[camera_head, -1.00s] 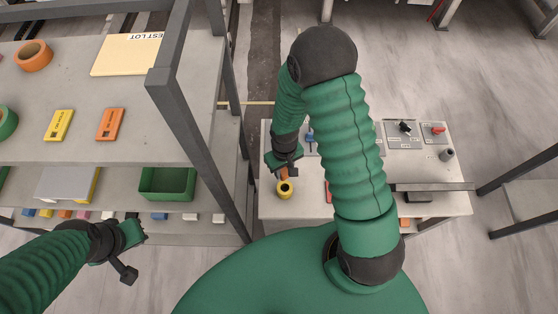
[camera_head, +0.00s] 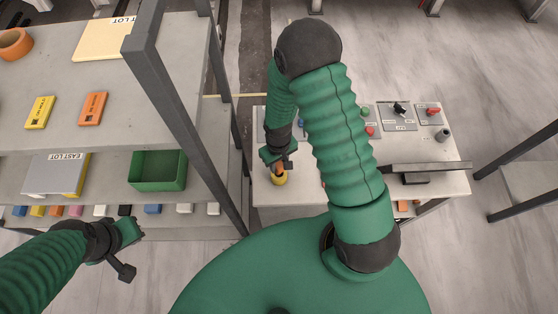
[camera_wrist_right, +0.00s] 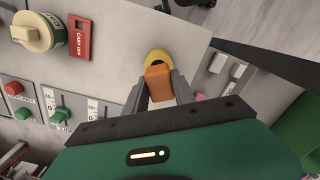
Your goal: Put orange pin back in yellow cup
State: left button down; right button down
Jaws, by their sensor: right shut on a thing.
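The yellow cup (camera_head: 279,180) stands on the light slab, directly below my right gripper (camera_head: 280,163). The right gripper is shut on the orange pin (camera_head: 280,170), which overlaps the cup's mouth in the head view. In the right wrist view the orange pin (camera_wrist_right: 158,82) sits between the two grey fingers (camera_wrist_right: 159,92), with the yellow cup (camera_wrist_right: 158,57) just beyond its end. The pin hides part of the cup's opening, so I cannot tell how far its tip is inside.
A shelf unit with a dark post (camera_head: 183,115) stands left of the slab, holding a green bin (camera_head: 158,171). Control panels with knobs (camera_head: 400,109) are on the slab's right side. The wrist view shows a red tag (camera_wrist_right: 80,38) and sliders near the cup.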

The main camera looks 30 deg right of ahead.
jog(key=shift+w+f+b, duration=0.1)
jog(key=shift+f+b, duration=0.2)
jog(key=shift+f, duration=0.4)
jog(key=f+b, duration=0.2)
jog(key=shift+w+d+f, duration=0.15)
jog(key=shift+d+f, duration=0.05)
jog(key=shift+f, duration=0.15)
jog(key=shift+d+f+b, duration=0.2)
jog(key=shift+f+b, duration=0.3)
jog(key=shift+f, duration=0.25)
jog(key=shift+a, duration=0.25)
jog(key=c, duration=1.1)
grip_release()
jog(key=shift+a+r, duration=0.1)
jog(key=shift+o, duration=0.7)
jog(key=shift+d, duration=0.2)
